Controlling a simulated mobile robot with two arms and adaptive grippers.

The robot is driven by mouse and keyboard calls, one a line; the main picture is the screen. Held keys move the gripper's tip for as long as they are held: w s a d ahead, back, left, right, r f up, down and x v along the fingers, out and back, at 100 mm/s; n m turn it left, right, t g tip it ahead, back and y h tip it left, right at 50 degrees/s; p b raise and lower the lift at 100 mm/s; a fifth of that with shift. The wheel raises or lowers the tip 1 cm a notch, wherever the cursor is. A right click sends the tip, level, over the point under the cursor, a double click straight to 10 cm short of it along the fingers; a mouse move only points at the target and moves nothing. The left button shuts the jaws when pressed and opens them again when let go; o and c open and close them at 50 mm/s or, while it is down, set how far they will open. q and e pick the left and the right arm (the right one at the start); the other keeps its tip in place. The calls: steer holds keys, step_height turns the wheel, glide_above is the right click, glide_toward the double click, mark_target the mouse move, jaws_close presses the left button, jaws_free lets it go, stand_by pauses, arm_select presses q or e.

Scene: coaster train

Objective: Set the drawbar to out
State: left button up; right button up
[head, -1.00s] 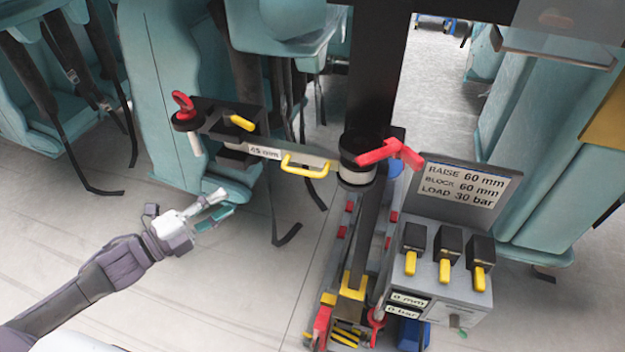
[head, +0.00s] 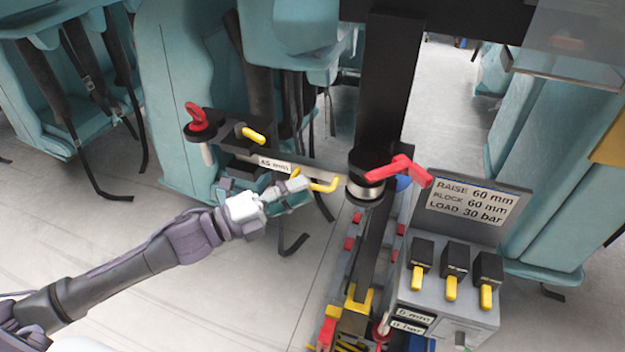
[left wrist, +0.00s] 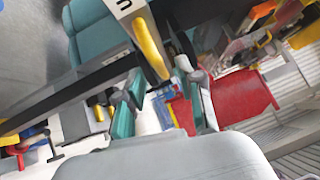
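The drawbar (head: 312,168) is a grey bar labelled 65 mm that runs from a dark block on the left to the round collar on the black post. Its yellow handle (head: 326,186) shows beside my left gripper (head: 300,184), which covers the handle's left part. In the left wrist view the yellow handle (left wrist: 148,42) reaches down toward the gap between the spread fingertips of my left gripper (left wrist: 161,78). The gripper is open; I cannot tell whether it touches the handle. My right gripper is out of view.
A red lever (head: 398,170) sticks out from the post (head: 388,90). A control box (head: 440,300) with yellow levers and a sign (head: 472,203) stands right. Teal seats surround; floor is clear at lower left.

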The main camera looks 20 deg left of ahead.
mark_target(313, 186)
arm_select(q)
steer(key=shift+p+x, duration=0.35)
steer(key=shift+x, duration=1.35)
jaws_close()
